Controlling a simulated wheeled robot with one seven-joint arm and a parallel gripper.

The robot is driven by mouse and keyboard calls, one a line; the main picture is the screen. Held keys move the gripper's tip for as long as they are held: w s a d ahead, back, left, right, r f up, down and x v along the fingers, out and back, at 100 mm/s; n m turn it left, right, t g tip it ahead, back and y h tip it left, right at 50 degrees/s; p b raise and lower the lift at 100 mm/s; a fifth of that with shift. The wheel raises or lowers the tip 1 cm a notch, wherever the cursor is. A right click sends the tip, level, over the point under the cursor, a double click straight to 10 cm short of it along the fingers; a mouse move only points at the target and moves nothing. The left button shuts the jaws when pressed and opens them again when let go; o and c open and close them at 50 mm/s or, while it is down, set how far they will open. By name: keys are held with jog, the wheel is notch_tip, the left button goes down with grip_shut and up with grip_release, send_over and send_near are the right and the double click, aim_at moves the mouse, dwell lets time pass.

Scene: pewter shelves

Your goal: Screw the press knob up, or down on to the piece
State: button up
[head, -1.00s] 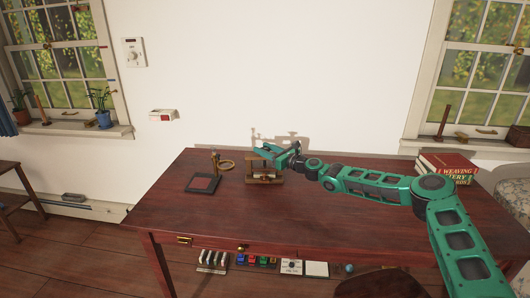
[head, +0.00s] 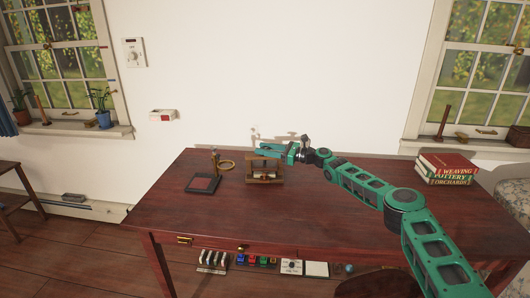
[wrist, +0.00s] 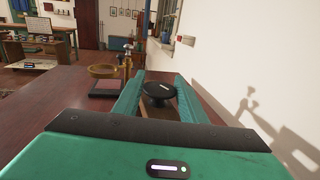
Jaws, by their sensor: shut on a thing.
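The small wooden press (head: 250,174) stands on the dark red table, with a pale piece (head: 264,175) inside its frame. My gripper (head: 266,150) is level at the top of the press, its fingers pointing left in the head view. In the wrist view the round black press knob (wrist: 158,90) sits between the two teal fingers, and my gripper is shut on it. The knob is hidden behind the fingers in the head view. The wooden top of the press shows only partly below the knob in the wrist view. I cannot tell whether the press touches the piece.
A dark square-based stand with a brass ring (head: 227,165) is left of the press; the ring also shows in the wrist view (wrist: 103,71). Stacked books (head: 446,168) lie at the table's right end. The white wall is close behind. The table's front is clear.

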jog(key=shift+w+d+f, duration=0.15)
jog(key=shift+f, duration=0.1)
dwell(0.4)
jog(key=o, duration=1.1)
jog(key=shift+c, duration=0.2)
jog(key=shift+r, duration=0.1)
jog(key=v, duration=1)
jog(key=shift+d, duration=0.35)
jog(key=shift+w, duration=0.15)
